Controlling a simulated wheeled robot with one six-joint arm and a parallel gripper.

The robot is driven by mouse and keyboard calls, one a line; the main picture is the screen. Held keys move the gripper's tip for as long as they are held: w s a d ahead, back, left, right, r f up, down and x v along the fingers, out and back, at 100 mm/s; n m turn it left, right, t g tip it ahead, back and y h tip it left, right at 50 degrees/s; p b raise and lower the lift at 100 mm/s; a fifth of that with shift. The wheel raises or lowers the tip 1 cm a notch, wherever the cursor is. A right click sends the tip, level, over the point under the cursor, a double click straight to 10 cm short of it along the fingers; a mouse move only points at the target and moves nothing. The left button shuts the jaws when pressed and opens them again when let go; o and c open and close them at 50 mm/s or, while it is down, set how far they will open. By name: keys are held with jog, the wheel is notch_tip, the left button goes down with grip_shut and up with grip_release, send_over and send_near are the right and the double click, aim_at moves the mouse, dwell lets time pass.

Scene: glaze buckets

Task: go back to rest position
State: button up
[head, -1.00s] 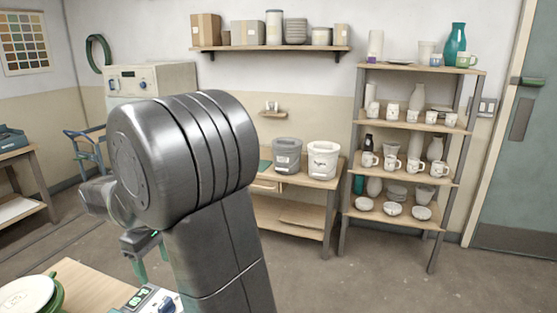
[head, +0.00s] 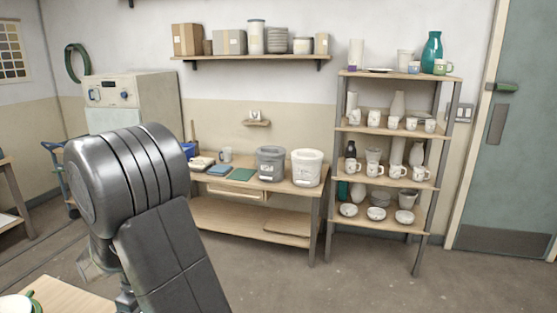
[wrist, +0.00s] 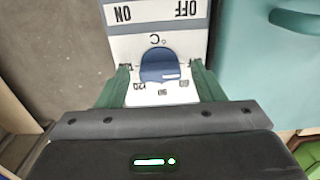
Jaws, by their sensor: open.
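My gripper (wrist: 160,72) is open in the wrist view, with its two green fingers apart and nothing held between them. A white control panel (wrist: 122,48) with upside-down ON and OFF marks and a temperature scale lies ahead of it. The panel's blue knob (wrist: 157,62) shows between the fingertips, with a gap on each side. I cannot tell how far it is from the fingers in depth. In the head view my grey arm fills the lower left, and the fingertips do not show there.
A table corner (head: 70,298) with a white and green item (head: 18,305) is at the lower left. A workbench (head: 255,187) holds a grey bucket (head: 270,165) and a white bucket (head: 307,168). A pottery shelf (head: 385,130) stands to the right. The floor in front is clear.

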notch_tip(320, 180, up, 14)
notch_tip(320, 180, down, 13)
jog(key=shift+f, duration=0.5)
jog(key=m+p, duration=0.1)
jog(key=m, duration=0.4)
jog(key=m+p, duration=0.1)
jog(key=m, duration=0.2)
jog(key=shift+r+m, duration=0.1)
jog(key=shift+m, duration=0.3)
jog(key=m+p, duration=0.1)
jog(key=m, duration=0.3)
jog(key=shift+m, duration=0.3)
jog(key=shift+m+p, duration=1.1)
jog(key=shift+m, duration=1.2)
